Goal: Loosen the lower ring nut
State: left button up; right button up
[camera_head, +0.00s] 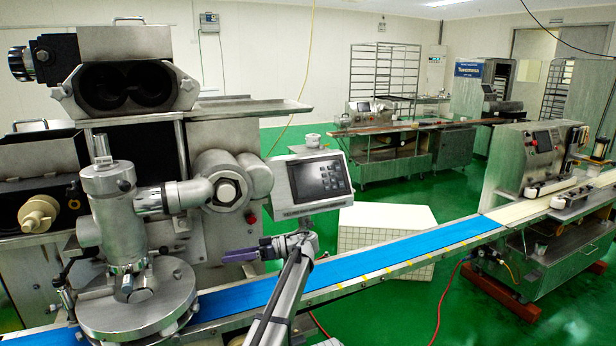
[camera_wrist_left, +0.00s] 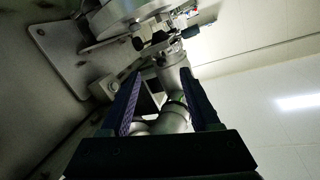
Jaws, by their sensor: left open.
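The encrusting machine's steel head shows at the left of the head view: an upright cylinder (camera_head: 118,225) above a round disc (camera_head: 137,305), with a horizontal pipe (camera_head: 187,194) joining it from the right. A ring-like collar (camera_head: 149,201) sits on that pipe. I cannot tell for certain which part is the lower ring nut. My left gripper (camera_head: 230,257), with purple fingers, is right of the cylinder and below the pipe, apart from both. In the left wrist view the gripper (camera_wrist_left: 162,77) is open, with a metal pipe (camera_wrist_left: 174,76) showing between and beyond its fingers. My right gripper is out of view.
A control panel (camera_head: 319,180) juts out just above my left arm. A blue conveyor belt (camera_head: 370,262) runs from the machine to the right, behind my arm. A white tiled block (camera_head: 386,228) stands behind the belt. Green floor lies open beyond.

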pick_arm(q)
jog(key=s+a+f+m+t+h, duration=0.1)
jog(key=s+f+m+h, duration=0.5)
jog(key=s+f, duration=0.4)
jog(key=s+a+f+m+t+h, duration=0.1)
jog(key=s+f+m+h, duration=0.5)
jog(key=s, duration=0.6)
jog(key=s+d+f+m+t+h, duration=0.1)
jog(key=s+d+f+m+h, duration=0.25)
jog(key=s+d, duration=0.35)
jog(key=s+d+r+m+p, duration=0.3)
jog(key=s+d, duration=0.4)
jog(key=d, duration=0.4)
jog(key=shift+r+m+g+p, duration=0.35)
jog(key=shift+m+g+p, duration=0.05)
jog(key=shift+m, duration=0.15)
